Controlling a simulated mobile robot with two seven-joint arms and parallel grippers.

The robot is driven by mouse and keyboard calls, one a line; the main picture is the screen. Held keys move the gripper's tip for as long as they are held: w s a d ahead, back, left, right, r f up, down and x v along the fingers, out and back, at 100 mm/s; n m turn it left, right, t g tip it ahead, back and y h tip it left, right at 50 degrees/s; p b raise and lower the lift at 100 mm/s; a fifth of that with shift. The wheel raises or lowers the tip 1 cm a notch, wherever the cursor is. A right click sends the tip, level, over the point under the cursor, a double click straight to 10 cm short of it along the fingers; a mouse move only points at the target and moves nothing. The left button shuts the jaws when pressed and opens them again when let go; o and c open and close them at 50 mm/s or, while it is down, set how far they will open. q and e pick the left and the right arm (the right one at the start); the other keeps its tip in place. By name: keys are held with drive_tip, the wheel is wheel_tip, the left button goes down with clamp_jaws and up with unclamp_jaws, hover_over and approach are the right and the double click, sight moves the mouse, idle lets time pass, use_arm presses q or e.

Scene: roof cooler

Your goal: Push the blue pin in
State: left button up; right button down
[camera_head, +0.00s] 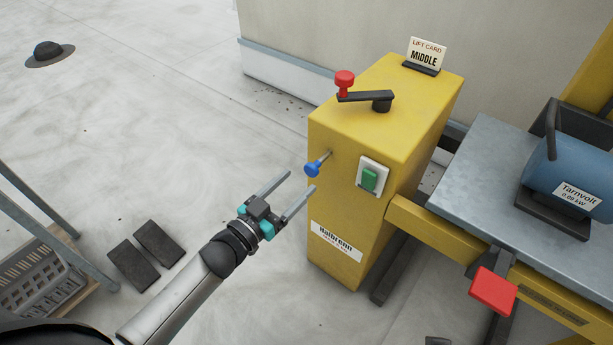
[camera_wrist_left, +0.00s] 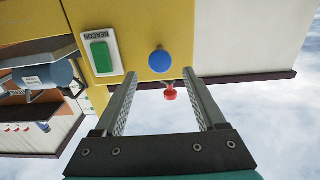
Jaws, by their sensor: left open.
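The blue pin (camera_head: 313,169) sticks out on a thin shaft from the side of the yellow cabinet (camera_head: 340,195), left of a green switch (camera_head: 369,179). My left gripper (camera_head: 301,181) is open and empty, with its two fingers pointing at the cabinet near the pin. In the left wrist view the pin's round blue head (camera_wrist_left: 159,61) shows ahead of the fingertips, roughly centred between them. No contact between fingers and pin shows. My right gripper is not in view.
A crank with a red knob (camera_head: 344,79) and a "MIDDLE" card (camera_head: 424,54) are on the cabinet top. A grey table (camera_head: 475,190) with a blue motor (camera_head: 575,165) and a red pad (camera_head: 493,291) are at right.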

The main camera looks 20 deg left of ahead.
sight(309, 171)
use_arm(q)
drive_tip(key=shift+b+x, duration=0.65)
drive_tip(key=shift+x, duration=1.75)
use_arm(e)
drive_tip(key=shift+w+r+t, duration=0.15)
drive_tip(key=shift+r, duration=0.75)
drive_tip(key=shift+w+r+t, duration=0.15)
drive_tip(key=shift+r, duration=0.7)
use_arm(q)
clamp_jaws()
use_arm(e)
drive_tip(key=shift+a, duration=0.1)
